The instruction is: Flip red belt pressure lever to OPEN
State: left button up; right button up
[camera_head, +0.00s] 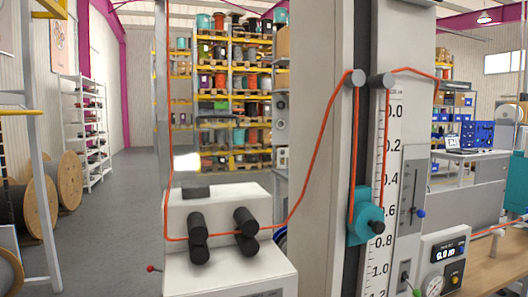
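A small lever with a red ball knob (150,268) sticks out to the left from the lower left side of a white machine (244,273). Its thin stem runs roughly level toward the housing. I cannot read any OPEN marking near it. On the machine's front, black rollers (197,239) stand in two pairs, with an orange-red cable (220,235) running between them. Neither of my grippers shows in the head view.
A tall grey column (335,130) with a scale (382,240) and a teal pulley (366,224) stands right of the machine. Blue-knobbed (420,213) and green-knobbed (417,292) levers sit farther right. Wooden reels (70,185) stand at left; the floor (120,215) between is clear.

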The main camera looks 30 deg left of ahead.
aim_at(150, 268)
jog(key=k+j, duration=0.1)
jog(key=j, duration=0.5)
jog(key=j+z, duration=0.1)
jog(key=j, duration=0.5)
jog(key=k+j, duration=0.15)
jog(key=j, duration=0.4)
